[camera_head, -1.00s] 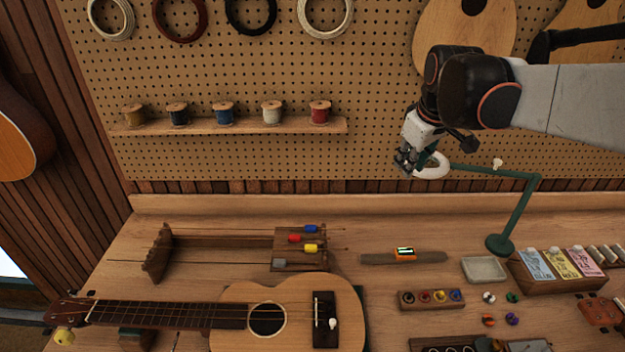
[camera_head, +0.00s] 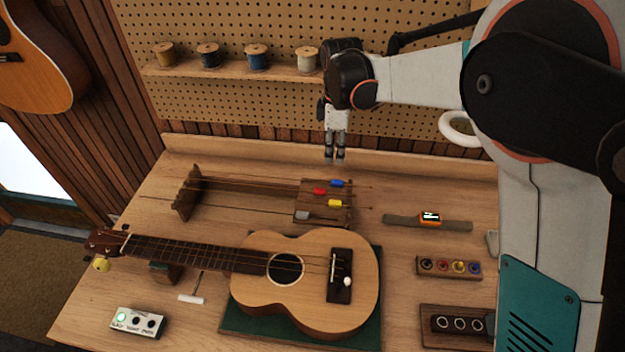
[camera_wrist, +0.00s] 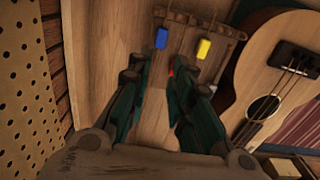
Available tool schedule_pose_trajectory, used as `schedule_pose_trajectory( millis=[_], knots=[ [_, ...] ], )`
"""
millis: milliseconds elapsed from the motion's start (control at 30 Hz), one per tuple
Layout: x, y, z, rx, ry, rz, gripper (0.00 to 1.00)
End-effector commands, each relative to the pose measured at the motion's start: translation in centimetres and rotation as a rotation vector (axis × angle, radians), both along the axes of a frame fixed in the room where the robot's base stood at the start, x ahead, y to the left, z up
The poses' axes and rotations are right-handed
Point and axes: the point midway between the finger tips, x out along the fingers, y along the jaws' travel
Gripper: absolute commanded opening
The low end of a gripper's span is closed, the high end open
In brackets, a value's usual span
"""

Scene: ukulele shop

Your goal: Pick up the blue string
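The blue string lies on a wooden rack (camera_head: 240,187), with a blue tag (camera_head: 337,183) near its right end. The blue tag (camera_wrist: 161,38) also shows in the wrist view, beyond my fingertips. Red (camera_head: 319,191), yellow (camera_head: 335,203) and grey (camera_head: 302,215) tags sit on the neighbouring strings. My gripper (camera_head: 335,160) points down above and behind the tagged end of the rack, apart from the strings. In the wrist view my gripper (camera_wrist: 158,68) is open and empty, with a bit of red tag partly hidden between the fingers.
A ukulele (camera_head: 305,285) lies on a green mat in front of the rack. A spool shelf (camera_head: 228,68) and pegboard stand behind my gripper. A strap with a lit device (camera_head: 430,217) and a block of coloured pegs (camera_head: 448,267) lie to the right.

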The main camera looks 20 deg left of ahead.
Motion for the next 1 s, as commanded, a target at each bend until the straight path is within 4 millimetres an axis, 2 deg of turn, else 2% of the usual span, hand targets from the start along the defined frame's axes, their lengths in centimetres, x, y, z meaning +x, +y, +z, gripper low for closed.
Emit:
schedule_pose_trajectory(
  millis=[33, 200, 533, 833, 1000],
  knots=[
    [0.0, 0.0, -1.2, 0.0, 0.0, -0.001, 0.2],
    [0.0, 0.0, -3.9, 0.0, -0.001, -0.002, 0.2],
    [0.1, -0.1, -6.0, 0.0, -0.001, -0.003, 0.2],
    [0.2, -0.2, -10.0, 0.001, -0.001, -0.003, 0.2],
    [0.1, -0.2, -10.4, 0.001, -0.001, -0.003, 0.2]
  ],
)
